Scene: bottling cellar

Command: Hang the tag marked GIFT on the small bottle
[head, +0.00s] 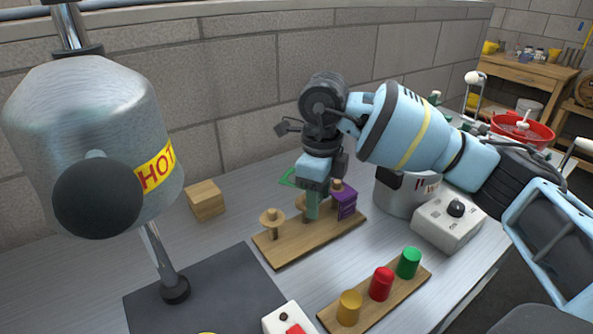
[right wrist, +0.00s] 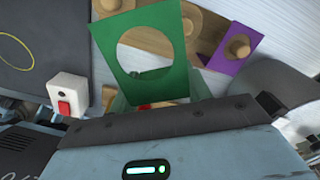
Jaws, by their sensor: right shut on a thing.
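My right gripper (head: 311,214) points down over the wooden peg rack (head: 285,249) and is shut on a green tag (head: 288,178). In the right wrist view the green tag (right wrist: 112,50) shows a large round hole and stands out beyond the jaws; no lettering can be read on it. A purple tag (head: 347,204) hangs on a right-hand peg of the rack, its marking too small to read; it also shows in the right wrist view (right wrist: 221,57). I cannot make out the small bottle in either view. My left gripper is not in view.
A steel vessel marked HOT (head: 105,120) stands at the left above a dark mat (head: 205,295). A wooden block (head: 205,200) sits near the wall. Yellow, red and green cylinders stand on a board (head: 335,318) in front. A switch box (head: 447,225) is at the right.

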